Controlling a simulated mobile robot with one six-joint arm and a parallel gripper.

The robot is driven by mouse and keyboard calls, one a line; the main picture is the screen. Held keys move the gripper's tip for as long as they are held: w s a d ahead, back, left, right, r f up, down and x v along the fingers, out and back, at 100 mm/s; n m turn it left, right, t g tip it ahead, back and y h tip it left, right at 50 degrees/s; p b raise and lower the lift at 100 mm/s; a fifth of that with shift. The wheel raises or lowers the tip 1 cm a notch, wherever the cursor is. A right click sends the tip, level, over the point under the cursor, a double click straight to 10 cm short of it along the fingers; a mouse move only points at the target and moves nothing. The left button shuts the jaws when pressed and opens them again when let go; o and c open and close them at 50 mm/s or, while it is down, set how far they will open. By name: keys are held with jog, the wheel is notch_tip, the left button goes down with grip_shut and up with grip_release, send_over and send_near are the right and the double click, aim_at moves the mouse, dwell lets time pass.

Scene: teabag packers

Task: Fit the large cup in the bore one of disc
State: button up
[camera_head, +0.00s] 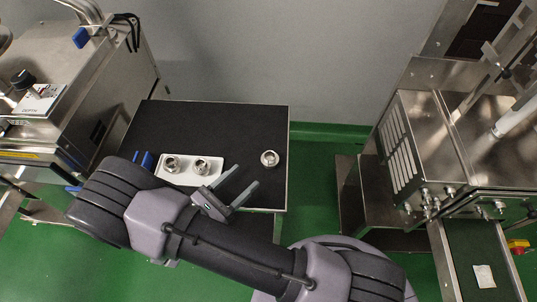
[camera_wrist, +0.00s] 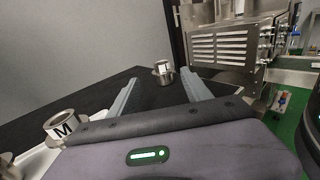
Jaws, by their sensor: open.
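A metal cup (camera_head: 270,158) stands alone on the right part of the black table. In the wrist view the lone cup (camera_wrist: 163,75) shows beyond my fingertips, in line with the gap, with a pale label I cannot read. Two similar cups, a left one (camera_head: 171,164) and a right one (camera_head: 202,167), stand in a white tray. A cup marked M (camera_wrist: 62,127) shows at the left of the wrist view. I cannot tell which cup is the large one. My gripper (camera_head: 246,177) is open and empty, right of the tray. I cannot make out the disc or its bore.
The white tray (camera_head: 182,179) lies near the front edge of the black table (camera_head: 215,125), whose back is clear. Blue parts (camera_head: 143,159) stand left of the tray. A steel machine (camera_head: 85,75) is at left, another (camera_head: 425,150) at right, across a green floor gap.

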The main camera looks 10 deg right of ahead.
aim_at(270, 159)
jog(key=b+x, duration=0.4)
jog(key=x, duration=1)
jog(key=shift+d+f, duration=0.1)
jog(key=shift+d, duration=0.15)
jog(key=shift+s, duration=0.1)
grip_shut()
